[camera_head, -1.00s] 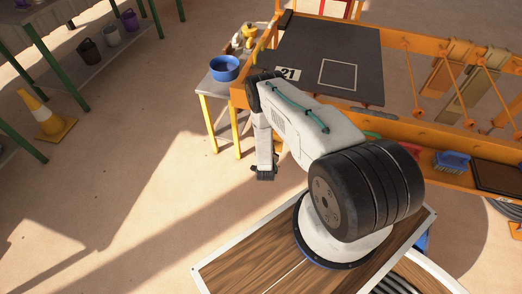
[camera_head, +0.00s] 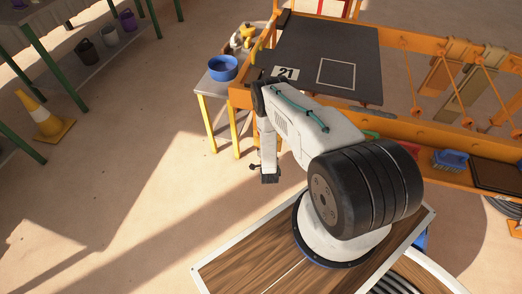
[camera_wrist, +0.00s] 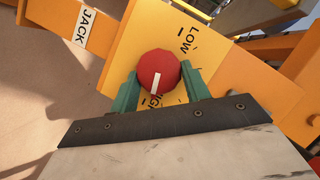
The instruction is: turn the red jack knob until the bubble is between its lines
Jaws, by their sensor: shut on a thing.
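The red jack knob (camera_wrist: 158,68) is in the wrist view, on a yellow-orange plate (camera_wrist: 125,48). The knob's white mark points down in the picture, towards that hidden word. My gripper (camera_wrist: 159,84) has its green fingers shut on the knob's two sides. In the head view the end of my arm (camera_head: 270,176) hangs beside the orange frame; the knob cannot be made out there. No bubble or lines are visible in either view.
The orange frame (camera_head: 455,138) carries a dark plate (camera_head: 310,50) marked 21. A small table (camera_head: 212,88) with a blue bowl (camera_head: 223,68) stands left of it. A blue brush (camera_head: 452,160) lies on the frame's right side. A cone (camera_head: 45,115) stands far left. Open floor lies between.

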